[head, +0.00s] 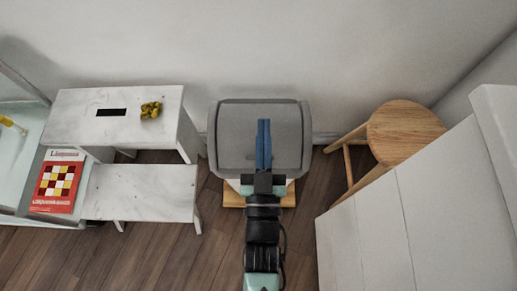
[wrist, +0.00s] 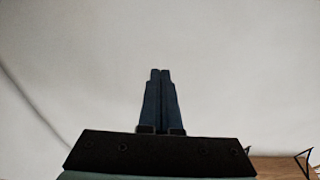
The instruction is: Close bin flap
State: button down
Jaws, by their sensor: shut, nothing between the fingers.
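The grey bin (head: 232,138) stands against the back wall in the head view, on a light wooden base (head: 233,198). Its broad grey top or flap faces up towards the camera, and I cannot tell the flap's exact angle. My gripper (head: 263,122) has blue fingers pressed together and empty. It lies over the middle of the bin's top in the picture, fingers pointing to the wall. I cannot tell whether it touches the bin. In the wrist view the shut fingers (wrist: 160,72) show against the pale wall, and the bin is not visible there.
A white step stool (head: 140,190) stands left of the bin, with a yellow-green object (head: 151,109) on top. A red book (head: 57,186) lies farther left. A round wooden stool (head: 405,130) and a white cabinet (head: 400,220) stand on the right.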

jog(key=s+f+g+b, duration=0.2)
jog(key=s+f, duration=1)
jog(key=f, duration=0.2)
jog(key=w+b, duration=0.1)
jog(key=w, duration=0.2)
jog(key=w+f+b, duration=0.1)
jog(key=w+b, duration=0.1)
jog(key=w, duration=0.2)
jog(key=w+a+b, duration=0.1)
jog(key=w, duration=0.3)
jog(key=shift+f, duration=0.35)
jog(key=shift+w+f+b, duration=0.45)
jog(key=shift+w+b, duration=0.05)
jog(key=shift+w, duration=0.1)
